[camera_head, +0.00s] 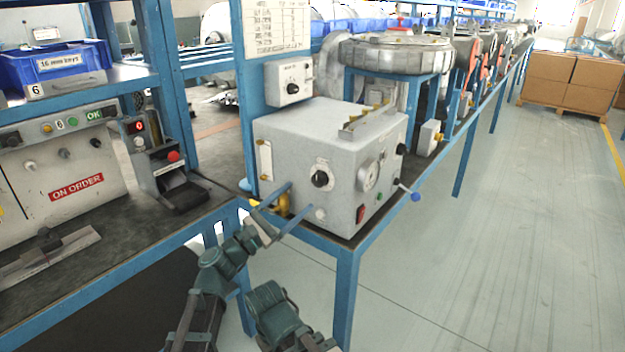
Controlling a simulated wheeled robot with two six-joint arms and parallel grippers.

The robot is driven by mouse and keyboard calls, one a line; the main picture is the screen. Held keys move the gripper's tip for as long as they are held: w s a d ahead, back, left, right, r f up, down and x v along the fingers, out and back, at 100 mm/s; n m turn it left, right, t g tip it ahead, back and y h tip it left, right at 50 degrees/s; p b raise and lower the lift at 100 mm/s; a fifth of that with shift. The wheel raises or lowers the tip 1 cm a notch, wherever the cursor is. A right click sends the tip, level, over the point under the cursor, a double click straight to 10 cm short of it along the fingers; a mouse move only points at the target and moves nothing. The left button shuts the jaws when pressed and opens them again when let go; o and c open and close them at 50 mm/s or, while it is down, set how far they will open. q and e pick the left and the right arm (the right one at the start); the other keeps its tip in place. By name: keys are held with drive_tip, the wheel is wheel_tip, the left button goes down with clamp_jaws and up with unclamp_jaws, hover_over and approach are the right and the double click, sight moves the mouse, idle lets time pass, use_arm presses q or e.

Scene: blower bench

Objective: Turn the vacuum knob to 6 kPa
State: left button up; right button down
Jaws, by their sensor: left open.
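A light grey blower box (290,140) stands on the blue-framed bench. A black knob (320,179) with a pale scale plate is on its front face. A round gauge (370,176) is on its right face, with a smaller black knob (401,149) near the far edge. I cannot read the labels, the gauge or the knob's setting. My left gripper (302,196) is open in front of the box, its two blue fingers below and left of the front knob. Nothing shows between the fingers, and they look apart from the knob. My right gripper is not in view.
A control box (292,94) with a black knob is on the blue post above. A blue-tipped lever (415,196) and a red switch (360,214) are on the box's right face. A brass fitting (283,204) is behind my fingers.

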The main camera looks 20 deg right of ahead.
sight(317, 181)
use_arm(q)
drive_tip(key=p+x, duration=0.1)
drive_tip(key=x, duration=0.5)
drive_tip(key=shift+w+d+r+p, duration=0.1)
drive_tip(key=shift+d+p, duration=0.2)
clamp_jaws()
